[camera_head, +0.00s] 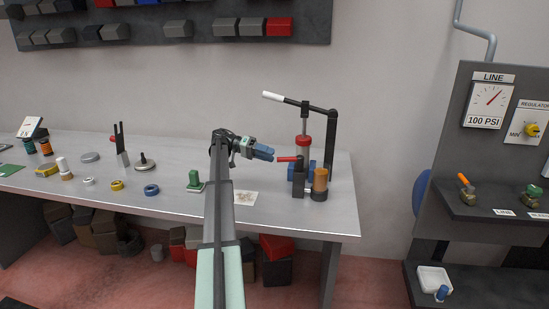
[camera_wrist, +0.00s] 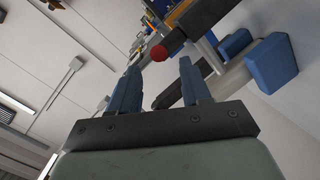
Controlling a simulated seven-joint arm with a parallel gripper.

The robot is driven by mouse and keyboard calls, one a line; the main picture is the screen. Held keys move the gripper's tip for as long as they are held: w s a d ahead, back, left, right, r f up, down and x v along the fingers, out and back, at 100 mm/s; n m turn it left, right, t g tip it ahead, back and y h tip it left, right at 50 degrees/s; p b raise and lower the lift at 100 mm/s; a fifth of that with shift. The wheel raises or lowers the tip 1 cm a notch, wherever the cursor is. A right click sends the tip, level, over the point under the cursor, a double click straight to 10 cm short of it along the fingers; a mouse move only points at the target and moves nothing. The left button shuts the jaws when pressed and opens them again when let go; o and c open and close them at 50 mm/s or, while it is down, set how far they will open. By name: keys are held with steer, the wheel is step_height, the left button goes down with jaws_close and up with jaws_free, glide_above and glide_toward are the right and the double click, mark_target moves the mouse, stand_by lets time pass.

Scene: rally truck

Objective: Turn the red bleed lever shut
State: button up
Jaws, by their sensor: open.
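The red bleed lever (camera_head: 287,159) sticks out to the left from a dark upright block (camera_head: 298,182) beside the hand pump on the bench. In the wrist view its round red end (camera_wrist: 158,53) shows between and beyond my blue fingertips. My gripper (camera_head: 270,153) is open just left of the lever, at about its height. In the wrist view my gripper (camera_wrist: 160,64) has a clear gap between its fingers and holds nothing. I cannot tell whether the lever's end lies within the finger depth.
The pump's white-tipped handle (camera_head: 273,96) and red-topped cylinder (camera_head: 304,142) rise behind the lever. An orange-topped cylinder (camera_head: 320,180) stands to its right. A green item (camera_head: 195,181) and several small parts lie left on the grey bench (camera_head: 120,190). A line panel (camera_head: 488,100) stands at right.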

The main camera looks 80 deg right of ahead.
steer(key=shift+w, duration=0.1)
steer(key=shift+c, duration=0.7)
steer(key=shift+s+r+h, duration=0.15)
steer(key=shift+s+h, duration=0.15)
steer(key=shift+s, duration=0.05)
steer(key=shift+c, duration=0.8)
steer(key=s+r+t+h, duration=0.1)
steer(key=s+t+h, duration=0.1)
steer(key=shift+s+d+r+t, duration=0.1)
steer(key=shift+s+r+t, duration=0.1)
steer(key=shift+t, duration=0.2)
steer(key=c, duration=0.4)
steer(key=shift+s+d+r+t+h, duration=0.1)
steer(key=shift+s+r+t+h, duration=0.35)
steer(key=shift+t+h, duration=0.45)
jaws_close()
steer(key=s+a+r+m+t+h, duration=0.1)
steer(key=a+r+m+t+h, duration=0.2)
steer(key=a, duration=0.4)
steer(key=a+r+m+t+h, duration=0.1)
steer(key=a+m+t, duration=0.25)
steer(key=a, duration=0.45)
steer(key=s+d+f+t, duration=0.1)
steer(key=d+f, duration=0.5)
steer(key=d, duration=0.4)
steer(key=shift+s+f, duration=0.25)
steer(key=shift+s, duration=0.15)
